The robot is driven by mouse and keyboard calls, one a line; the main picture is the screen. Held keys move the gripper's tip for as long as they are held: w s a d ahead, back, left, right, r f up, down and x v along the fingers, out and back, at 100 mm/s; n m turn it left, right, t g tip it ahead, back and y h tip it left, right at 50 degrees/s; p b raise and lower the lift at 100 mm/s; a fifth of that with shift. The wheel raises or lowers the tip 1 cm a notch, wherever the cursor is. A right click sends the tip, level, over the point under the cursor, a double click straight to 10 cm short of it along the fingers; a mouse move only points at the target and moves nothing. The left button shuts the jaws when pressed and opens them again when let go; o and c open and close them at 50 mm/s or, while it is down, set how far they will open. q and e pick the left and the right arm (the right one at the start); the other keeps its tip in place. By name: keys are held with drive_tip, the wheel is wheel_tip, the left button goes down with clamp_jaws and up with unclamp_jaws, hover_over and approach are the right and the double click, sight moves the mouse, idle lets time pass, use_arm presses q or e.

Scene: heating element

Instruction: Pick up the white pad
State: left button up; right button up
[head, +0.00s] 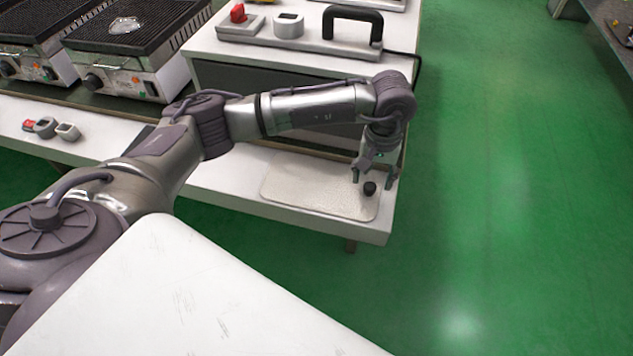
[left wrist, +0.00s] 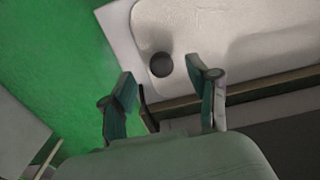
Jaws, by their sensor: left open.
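The white pad (head: 310,188) is a flat, textured, rounded sheet lying on the right end of the white table. A small dark round knob (head: 370,188) sits at its right part. My left gripper (head: 375,178) is open, pointing down above the knob with its fingers to either side. In the left wrist view the pad (left wrist: 220,25) fills the upper right, and the knob (left wrist: 161,65) shows just beyond the open gripper (left wrist: 164,85), seemingly not gripped. My right gripper is in neither view.
The white table (head: 225,182) ends just right of the pad. A press with a black handle (head: 352,22) stands behind my left arm. Two grills (head: 130,45) stand at the back left. A white surface (head: 170,290) fills the foreground. Green floor (head: 500,200) is open at the right.

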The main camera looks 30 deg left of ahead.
sight(371, 185)
use_arm(q)
wheel_tip(371, 185, down, 3)
drive_tip(key=shift+a+r, duration=0.1)
drive_tip(key=shift+w+f, duration=0.1)
drive_tip(key=shift+f, duration=0.15)
drive_tip(key=c, duration=0.5)
clamp_jaws()
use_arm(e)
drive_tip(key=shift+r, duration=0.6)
